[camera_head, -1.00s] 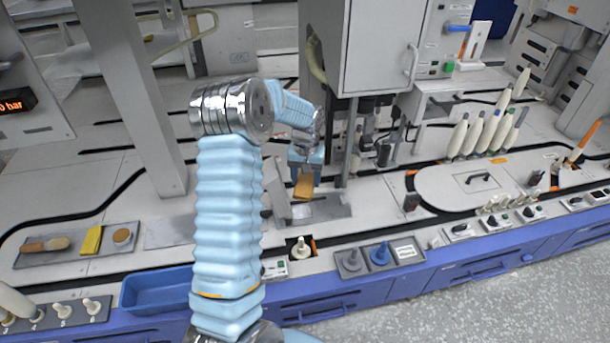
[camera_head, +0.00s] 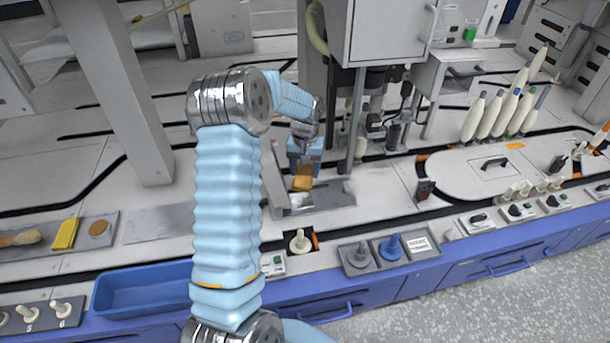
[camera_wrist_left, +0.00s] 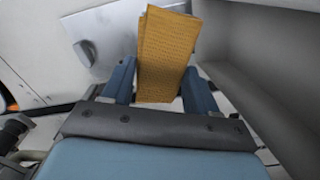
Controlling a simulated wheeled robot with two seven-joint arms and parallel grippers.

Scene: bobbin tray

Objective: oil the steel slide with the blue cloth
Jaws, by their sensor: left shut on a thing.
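My left gripper (camera_head: 303,168) is shut on a folded ochre-orange cloth (camera_head: 302,184), and the cloth hangs out past the fingertips. In the left wrist view the cloth (camera_wrist_left: 168,55) shows a dotted weave between the two blue fingers. No blue cloth shows in any view. A flat steel plate (camera_head: 335,193), which looks like the steel slide, lies beneath and right of the cloth. It also shows in the left wrist view (camera_wrist_left: 112,38). I cannot tell whether the cloth touches it. My right gripper is not in view.
A tray (camera_head: 80,242) at left holds a brush, a yellow cloth (camera_head: 65,234) and a round pad. A blue bin (camera_head: 145,290) is at front left. A grey upright panel (camera_head: 273,180) stands close left of the gripper, and a machine column (camera_head: 355,120) stands right.

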